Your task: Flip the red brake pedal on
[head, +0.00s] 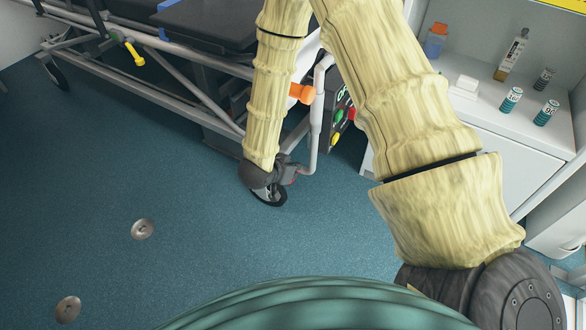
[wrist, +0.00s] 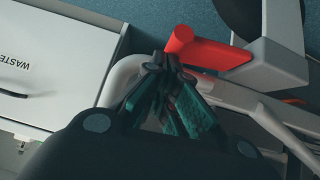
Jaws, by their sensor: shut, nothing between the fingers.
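The red brake pedal (wrist: 215,53) shows in the wrist view, at the top centre, beside a grey caster bracket (wrist: 275,62) of the stretcher. My gripper (wrist: 174,66) is shut and empty. Its fingertips are right at the pedal's near side, by its rounded left end; I cannot tell if they touch. In the head view my gripper (head: 288,172) is low by the stretcher's caster wheel (head: 268,196). There the pedal is mostly hidden or too small to make out.
The stretcher frame (head: 165,42) fills the upper left, with an orange handle (head: 302,93) and a yellow lever (head: 134,53). A white cabinet (head: 510,160) with bottles stands at the right. A drawer marked WASTE (wrist: 55,60) is left in the wrist view.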

